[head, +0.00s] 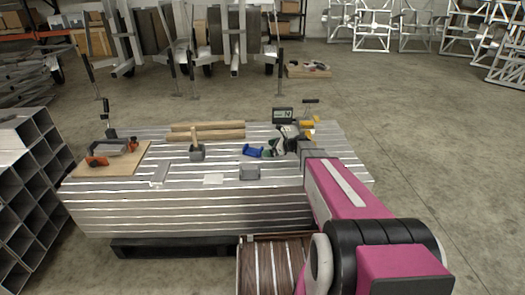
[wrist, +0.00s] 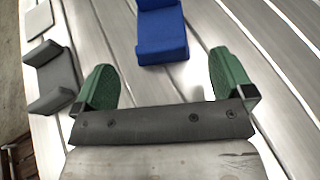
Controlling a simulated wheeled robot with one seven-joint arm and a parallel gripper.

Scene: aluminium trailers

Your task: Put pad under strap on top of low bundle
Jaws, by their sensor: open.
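A low, wide bundle of silvery aluminium lengths (head: 120,208) lies in front of me, its top crossed by pale lines. I cannot make out a strap for certain. A blue angled block (head: 252,151) lies on top; in the wrist view it is just beyond my fingers (wrist: 160,35). A grey block with raised ends (head: 249,173) lies nearer me, left in the wrist view (wrist: 52,80). A thin pale square (head: 213,179) is beside it. I cannot tell which is the pad. My gripper (wrist: 163,85) is open over the bundle, green fingers apart, with nothing between them.
On the bundle are wooden bars (head: 206,132), a mallet-like tool (head: 196,150), a board (head: 112,162) with an orange clamp, and a dark display (head: 284,115). Square tubes (head: 25,165) stand at left. A brown slatted surface (head: 270,265) is below.

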